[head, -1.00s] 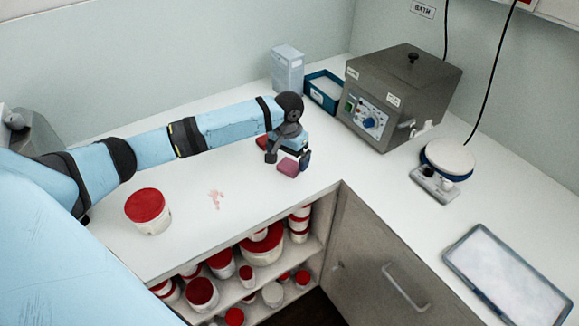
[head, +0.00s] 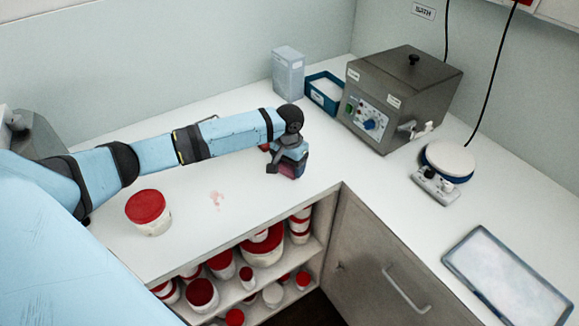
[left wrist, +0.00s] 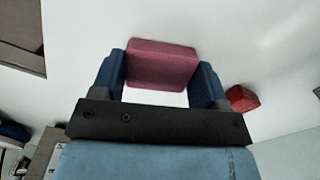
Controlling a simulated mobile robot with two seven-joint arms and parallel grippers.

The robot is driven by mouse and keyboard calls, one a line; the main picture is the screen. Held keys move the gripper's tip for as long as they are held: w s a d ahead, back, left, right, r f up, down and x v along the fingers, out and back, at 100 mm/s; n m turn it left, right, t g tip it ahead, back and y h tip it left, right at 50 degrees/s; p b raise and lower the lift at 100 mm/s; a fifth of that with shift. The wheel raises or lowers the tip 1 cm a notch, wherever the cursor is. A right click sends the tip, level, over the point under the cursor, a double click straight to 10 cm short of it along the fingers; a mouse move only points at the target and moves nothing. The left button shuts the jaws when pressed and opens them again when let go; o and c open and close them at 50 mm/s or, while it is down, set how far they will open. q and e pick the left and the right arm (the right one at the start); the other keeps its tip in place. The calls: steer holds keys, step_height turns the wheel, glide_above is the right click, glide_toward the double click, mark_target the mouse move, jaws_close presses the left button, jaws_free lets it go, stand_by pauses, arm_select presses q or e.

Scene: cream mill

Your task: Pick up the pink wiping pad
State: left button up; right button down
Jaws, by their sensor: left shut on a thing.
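The pink wiping pad (left wrist: 162,64) sits between the two blue fingers of my left gripper (left wrist: 162,75) in the left wrist view, and the gripper is shut on it. In the head view my left gripper (head: 287,170) is low over the white counter, and the pad (head: 291,169) is mostly hidden by it. I cannot tell whether the pad still touches the counter. A faint pink smear (head: 216,200) marks the counter to the left. My right gripper does not show.
A red-lidded tub (head: 149,211) stands left on the counter (head: 190,256). A small red object (left wrist: 242,98) lies beside the gripper. Behind are a white carton (head: 288,73), a blue tray (head: 312,98) and a metal bath (head: 400,95). A scale (head: 445,165) and shallow tray (head: 480,240) stand right.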

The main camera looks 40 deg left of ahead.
mark_target(289, 167)
arm_select(q)
step_height(289, 167, up, 20)
stand_by(0.5)
